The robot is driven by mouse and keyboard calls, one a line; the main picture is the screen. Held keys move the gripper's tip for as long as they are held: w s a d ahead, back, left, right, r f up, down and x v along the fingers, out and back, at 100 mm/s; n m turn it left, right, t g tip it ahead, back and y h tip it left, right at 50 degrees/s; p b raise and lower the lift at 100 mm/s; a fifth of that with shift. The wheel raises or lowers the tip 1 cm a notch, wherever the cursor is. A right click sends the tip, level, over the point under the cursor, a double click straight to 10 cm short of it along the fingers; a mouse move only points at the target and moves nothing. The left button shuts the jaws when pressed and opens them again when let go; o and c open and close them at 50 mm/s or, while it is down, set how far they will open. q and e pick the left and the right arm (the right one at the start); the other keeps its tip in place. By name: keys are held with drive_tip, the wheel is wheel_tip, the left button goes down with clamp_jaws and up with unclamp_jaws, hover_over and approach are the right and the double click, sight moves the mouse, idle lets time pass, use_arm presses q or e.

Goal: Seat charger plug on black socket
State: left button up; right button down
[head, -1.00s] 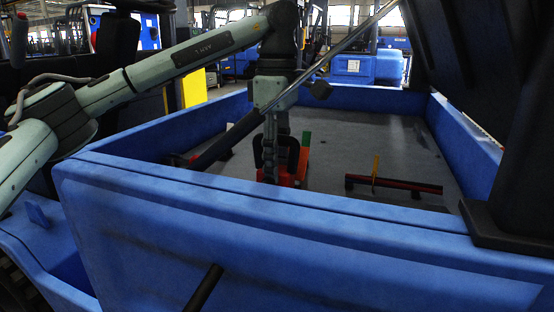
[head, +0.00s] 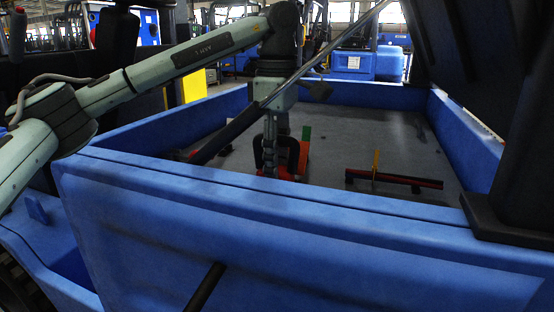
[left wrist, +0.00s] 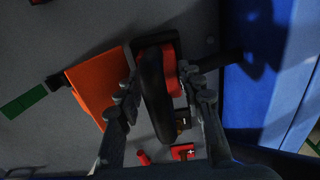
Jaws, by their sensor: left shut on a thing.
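My left gripper (head: 275,165) reaches down into the blue bay, close behind its near wall. In the left wrist view its two fingers (left wrist: 163,98) stand on either side of a black looped handle (left wrist: 155,90) with red parts, and are shut on it. This looks like the charger plug; red at its foot (head: 285,176) shows just above the near wall. A small black block with a yellow mark (left wrist: 183,120) and a red piece with a white plus (left wrist: 183,152) lie beside it. I cannot tell which part is the black socket. My right gripper is not in view.
The blue bay wall (head: 300,215) stands close in front. An orange plate (left wrist: 98,88) and a green piece (left wrist: 23,101) lie beside the gripper. A black and red bar with a yellow post (head: 376,165) lies to the right on open grey floor.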

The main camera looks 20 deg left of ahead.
use_arm(q)
drive_tip(key=shift+f, duration=0.5)
drive_tip(key=o, duration=1.4)
wheel_tip(320, 180, up, 12)
drive_tip(key=shift+f, duration=0.1)
drive_tip(key=shift+s, duration=0.1)
